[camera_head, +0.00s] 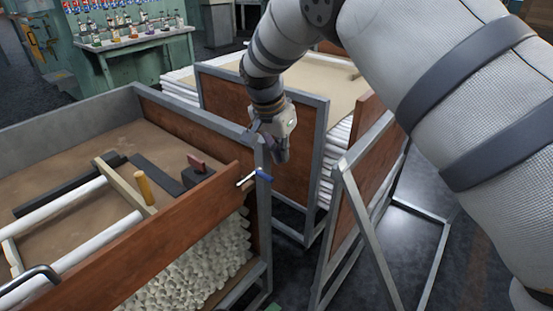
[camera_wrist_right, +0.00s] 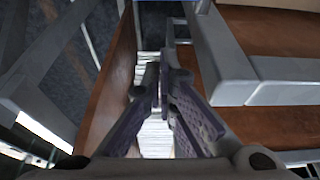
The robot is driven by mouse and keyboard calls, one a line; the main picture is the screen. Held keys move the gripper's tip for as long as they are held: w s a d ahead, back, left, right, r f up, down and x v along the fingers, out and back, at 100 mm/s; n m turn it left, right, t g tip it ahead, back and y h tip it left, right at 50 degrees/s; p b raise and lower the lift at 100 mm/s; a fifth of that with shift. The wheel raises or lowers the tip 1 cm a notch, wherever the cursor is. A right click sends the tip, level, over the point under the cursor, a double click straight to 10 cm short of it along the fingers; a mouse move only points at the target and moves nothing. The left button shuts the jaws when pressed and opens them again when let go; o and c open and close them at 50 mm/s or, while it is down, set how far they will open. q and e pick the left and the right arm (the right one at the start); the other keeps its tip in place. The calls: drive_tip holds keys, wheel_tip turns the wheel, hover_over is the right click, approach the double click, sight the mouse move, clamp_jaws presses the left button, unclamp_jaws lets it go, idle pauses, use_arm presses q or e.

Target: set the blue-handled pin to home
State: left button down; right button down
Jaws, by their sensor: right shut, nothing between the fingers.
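The blue-handled pin (camera_head: 263,174) sits at the right end of the brown front board (camera_head: 190,215) of the near cart, by the grey corner post. Its pale metal shaft points left across the board's end, and its blue handle is on the right. My right gripper (camera_head: 280,160) is just above and beyond the pin, pointing down, apart from it as far as I can tell. The right wrist view shows this gripper (camera_wrist_right: 163,88) with its fingers together and empty. The pin is not clearly seen there. My left gripper is out of view.
The near cart's grey rim (camera_head: 60,118) encloses white tubes, dark bars and a yellow peg (camera_head: 144,187). White tubing is stacked below the board. Another brown-panelled cart (camera_head: 235,110) stands behind, and a grey-framed panel (camera_head: 362,190) is close on the right.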

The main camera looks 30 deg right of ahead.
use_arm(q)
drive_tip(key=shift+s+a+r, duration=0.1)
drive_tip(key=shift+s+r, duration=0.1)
use_arm(e)
drive_tip(key=s+v, duration=0.1)
drive_tip(key=v, duration=0.7)
